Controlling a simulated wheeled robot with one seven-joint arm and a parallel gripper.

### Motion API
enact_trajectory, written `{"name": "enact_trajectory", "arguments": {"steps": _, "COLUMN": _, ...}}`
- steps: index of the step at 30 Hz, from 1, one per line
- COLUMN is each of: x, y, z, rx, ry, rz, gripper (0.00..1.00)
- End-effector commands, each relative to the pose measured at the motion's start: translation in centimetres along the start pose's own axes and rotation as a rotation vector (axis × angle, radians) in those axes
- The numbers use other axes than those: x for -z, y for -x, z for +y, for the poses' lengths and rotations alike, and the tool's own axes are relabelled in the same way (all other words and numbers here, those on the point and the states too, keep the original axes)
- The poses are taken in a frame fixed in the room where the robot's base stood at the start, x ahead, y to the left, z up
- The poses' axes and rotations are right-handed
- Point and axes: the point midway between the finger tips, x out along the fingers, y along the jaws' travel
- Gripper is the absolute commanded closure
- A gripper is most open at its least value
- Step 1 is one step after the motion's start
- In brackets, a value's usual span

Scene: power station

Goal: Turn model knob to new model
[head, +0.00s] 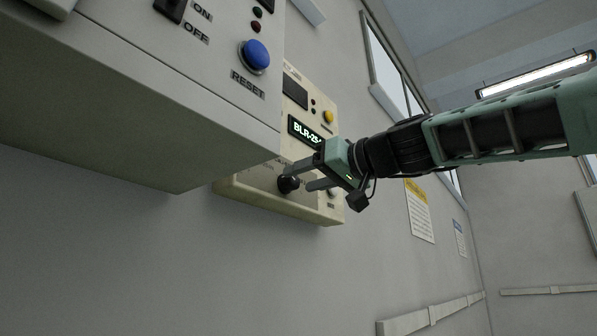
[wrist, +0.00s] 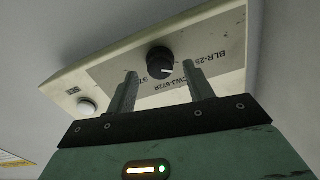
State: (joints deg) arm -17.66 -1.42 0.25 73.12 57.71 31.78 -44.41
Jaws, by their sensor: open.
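The model knob (head: 288,184) is a round black knob low on a cream panel (head: 270,203) on the wall. In the wrist view the knob (wrist: 160,62) has a small pale mark, and printed labels (wrist: 207,57) including BLR-25 and CWJ-672R sit beside it. My gripper (head: 301,176) is in front of the panel with its fingers pointing at the knob. In the wrist view my gripper (wrist: 160,72) is open, with one finger to each side of the knob in the picture. It is not closed on the knob; exact depth is hard to tell.
A lit display (head: 305,131) reads BLR-25, its end hidden by my gripper. A yellow button (head: 328,117) is above it. A larger grey box (head: 150,110) with a blue RESET button (head: 254,56) juts out at left.

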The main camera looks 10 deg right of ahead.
Motion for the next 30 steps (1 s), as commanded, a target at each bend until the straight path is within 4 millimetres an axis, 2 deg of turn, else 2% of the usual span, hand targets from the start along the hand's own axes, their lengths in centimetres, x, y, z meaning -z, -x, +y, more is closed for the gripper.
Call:
{"name": "enact_trajectory", "arguments": {"steps": 3, "x": 0.2, "y": -1.4, "z": -0.1, "rx": 0.001, "ry": 0.000, "rz": -0.001, "gripper": 0.48}}
{"name": "enact_trajectory", "arguments": {"steps": 6, "x": 0.1, "y": -2.0, "z": -0.1, "rx": 0.001, "ry": 0.000, "rz": 0.000, "gripper": 0.48}}
{"name": "enact_trajectory", "arguments": {"steps": 16, "x": 0.0, "y": -2.3, "z": 0.0, "rx": 0.001, "ry": 0.001, "rz": 0.000, "gripper": 0.48}}
{"name": "enact_trajectory", "arguments": {"steps": 17, "x": 0.0, "y": -2.3, "z": 0.0, "rx": 0.001, "ry": 0.001, "rz": 0.000, "gripper": 0.53}}
{"name": "enact_trajectory", "arguments": {"steps": 21, "x": 0.0, "y": -2.3, "z": 0.0, "rx": 0.001, "ry": 0.000, "rz": 0.000, "gripper": 0.92}}
{"name": "enact_trajectory", "arguments": {"steps": 30, "x": 0.0, "y": -2.3, "z": 0.0, "rx": 0.000, "ry": -0.018, "rz": 0.000, "gripper": 0.92}}
